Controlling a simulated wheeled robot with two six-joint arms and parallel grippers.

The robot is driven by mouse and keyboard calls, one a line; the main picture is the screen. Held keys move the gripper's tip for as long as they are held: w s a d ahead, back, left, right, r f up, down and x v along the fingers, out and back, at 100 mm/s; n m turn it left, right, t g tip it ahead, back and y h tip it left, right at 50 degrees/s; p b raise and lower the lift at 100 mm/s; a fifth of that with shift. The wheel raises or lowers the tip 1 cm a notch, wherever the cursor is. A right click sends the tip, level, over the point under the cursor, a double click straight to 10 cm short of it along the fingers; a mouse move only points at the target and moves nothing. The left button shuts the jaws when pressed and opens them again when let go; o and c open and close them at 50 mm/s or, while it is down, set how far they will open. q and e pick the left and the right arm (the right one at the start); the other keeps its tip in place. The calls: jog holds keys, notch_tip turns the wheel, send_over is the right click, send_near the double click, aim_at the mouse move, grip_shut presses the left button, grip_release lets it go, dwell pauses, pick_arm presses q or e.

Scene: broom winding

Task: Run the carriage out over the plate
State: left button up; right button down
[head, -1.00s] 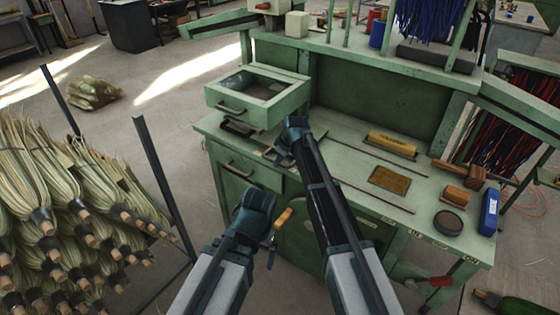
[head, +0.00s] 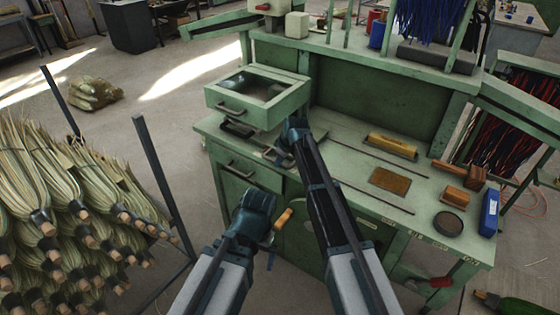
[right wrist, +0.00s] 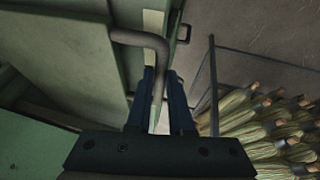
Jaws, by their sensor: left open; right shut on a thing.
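My right gripper (head: 285,152) is low over the left end of the green bench. In the right wrist view its fingers (right wrist: 161,98) are shut on a bent grey handle (right wrist: 145,40) beside a green panel. My arm hides most of that spot in the head view, so I cannot tell what the handle is fixed to. A flat brown plate (head: 390,181) lies on the bench to the right, between two thin dark rods. I cannot make out the carriage clearly. My left gripper (head: 268,240) is open in front of the bench, near a small orange handle (head: 284,218).
A green drawer-like box (head: 290,100) overhangs the bench's left end. A yellow cylinder (head: 391,146), wooden blocks (head: 459,174), a round dark tin (head: 448,223) and a blue box (head: 489,212) lie on the bench. Broom bundles (head: 60,200) are racked at the left.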

jog(key=shift+s+d, duration=0.1)
dwell(0.5)
jog(key=s+d, duration=1.2)
jog(key=d, duration=0.5)
jog(key=s+d, duration=1.3)
jog(key=d, duration=0.4)
jog(key=shift+s+d, duration=0.25)
jog(key=shift+d, duration=0.15)
jog(key=c, duration=0.8)
grip_release()
jog(key=shift+s+d, duration=0.1)
jog(key=shift+d, duration=0.1)
jog(key=shift+a, duration=0.1)
